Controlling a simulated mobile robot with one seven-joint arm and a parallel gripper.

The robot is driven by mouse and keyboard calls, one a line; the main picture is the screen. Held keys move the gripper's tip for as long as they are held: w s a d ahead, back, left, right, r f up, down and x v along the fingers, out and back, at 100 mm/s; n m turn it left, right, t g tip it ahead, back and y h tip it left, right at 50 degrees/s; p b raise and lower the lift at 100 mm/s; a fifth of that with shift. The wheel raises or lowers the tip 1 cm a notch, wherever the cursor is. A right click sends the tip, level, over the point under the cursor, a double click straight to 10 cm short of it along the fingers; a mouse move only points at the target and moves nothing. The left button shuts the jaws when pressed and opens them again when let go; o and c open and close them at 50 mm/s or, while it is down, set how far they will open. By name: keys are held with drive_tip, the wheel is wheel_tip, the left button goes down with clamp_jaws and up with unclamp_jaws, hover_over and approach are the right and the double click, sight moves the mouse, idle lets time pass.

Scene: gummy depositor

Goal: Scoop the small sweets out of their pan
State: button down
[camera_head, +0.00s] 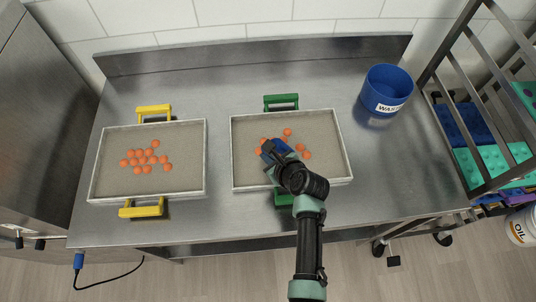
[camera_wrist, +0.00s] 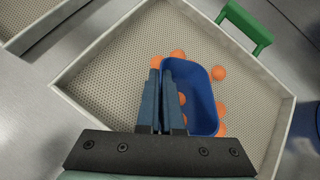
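A pan with green handles (camera_head: 338,130) holds loose orange sweets (camera_head: 287,132); it fills much of the wrist view (camera_wrist: 110,65). A second pan with yellow handles (camera_head: 110,182) holds a cluster of orange sweets (camera_head: 140,160). I cannot tell by size which sweets are the small ones. My gripper (camera_wrist: 166,70) is over the green-handled pan, its fingers close together on the near side of a blue scoop (camera_wrist: 205,100). The scoop is down among the sweets. Orange sweets (camera_wrist: 182,98) show inside it; others lie outside, beside its walls. The arm hides part of the pan in the head view.
A blue bin labelled as waste (camera_head: 386,88) stands right of the green-handled pan. A rack with coloured trays (camera_head: 480,160) is at the right. Bare steel counter (camera_head: 218,125) separates the pans. A raised ledge runs along the back.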

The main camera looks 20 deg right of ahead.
drive_tip(key=shift+w, duration=0.2)
drive_tip(key=shift+r+p, duration=0.2)
drive_tip(key=shift+p, duration=0.1)
wheel_tip(320, 180, up, 6)
drive_tip(key=p, duration=0.6)
drive_tip(key=shift+p, duration=0.35)
drive_tip(key=shift+f, duration=0.1)
